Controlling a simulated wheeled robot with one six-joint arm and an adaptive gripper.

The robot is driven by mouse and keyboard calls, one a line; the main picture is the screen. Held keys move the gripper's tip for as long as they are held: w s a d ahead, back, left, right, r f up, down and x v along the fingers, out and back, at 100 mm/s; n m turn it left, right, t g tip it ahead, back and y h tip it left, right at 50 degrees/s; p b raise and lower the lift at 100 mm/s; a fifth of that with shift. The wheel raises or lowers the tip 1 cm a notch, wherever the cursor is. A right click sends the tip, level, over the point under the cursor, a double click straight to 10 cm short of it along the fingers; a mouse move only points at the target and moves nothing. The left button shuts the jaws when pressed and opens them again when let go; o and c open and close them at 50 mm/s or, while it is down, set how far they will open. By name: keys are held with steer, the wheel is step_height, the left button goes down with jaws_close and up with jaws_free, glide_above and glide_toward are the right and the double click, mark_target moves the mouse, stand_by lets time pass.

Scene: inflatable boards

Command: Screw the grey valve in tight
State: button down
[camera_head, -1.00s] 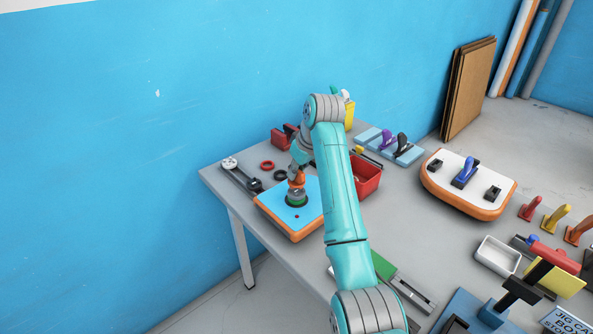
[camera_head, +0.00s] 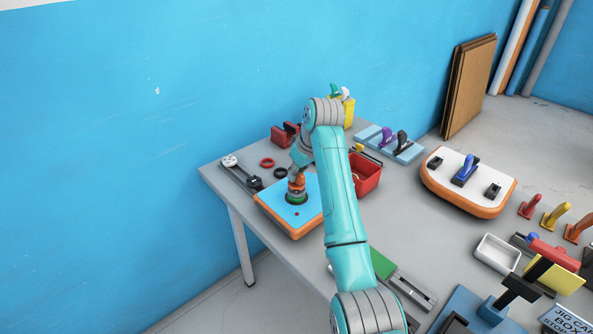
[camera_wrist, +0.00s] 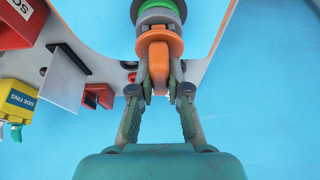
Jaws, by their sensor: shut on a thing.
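The grey valve (camera_head: 296,194) sits over the dark round opening in the blue-topped board with orange sides (camera_head: 291,225). A green ring shows at its base, and the valve also shows in the wrist view (camera_wrist: 157,16). An orange upright piece (camera_wrist: 159,50) stands on the valve, in line with it. My gripper (camera_wrist: 159,76) is shut on the orange piece, a finger on each side. In the head view my gripper (camera_head: 298,172) is above the valve, partly hidden by my wrist. I cannot tell how tightly the valve is seated.
A red bin (camera_head: 366,184) is right behind my arm. Red and black rings (camera_head: 267,162) and a dark pump-like tool (camera_head: 240,172) lie beyond the board. A white-topped board (camera_head: 468,170) is farther right. The blue wall is close on the left.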

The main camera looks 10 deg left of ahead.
mark_target(296, 182)
steer(key=shift+f, duration=0.3)
steer(key=c, duration=1.1)
jaws_free()
steer(key=shift+o, duration=0.2)
steer(key=shift+v, duration=3.75)
steer(key=o, duration=0.5)
steer(key=shift+s+d+r, duration=0.1)
steer(key=shift+s+d, duration=0.05)
steer(key=shift+o, duration=0.9)
steer(key=shift+s+d+r, duration=0.2)
steer(key=shift+s+d, duration=0.1)
steer(key=shift+d, duration=0.1)
steer(key=x, duration=1.1)
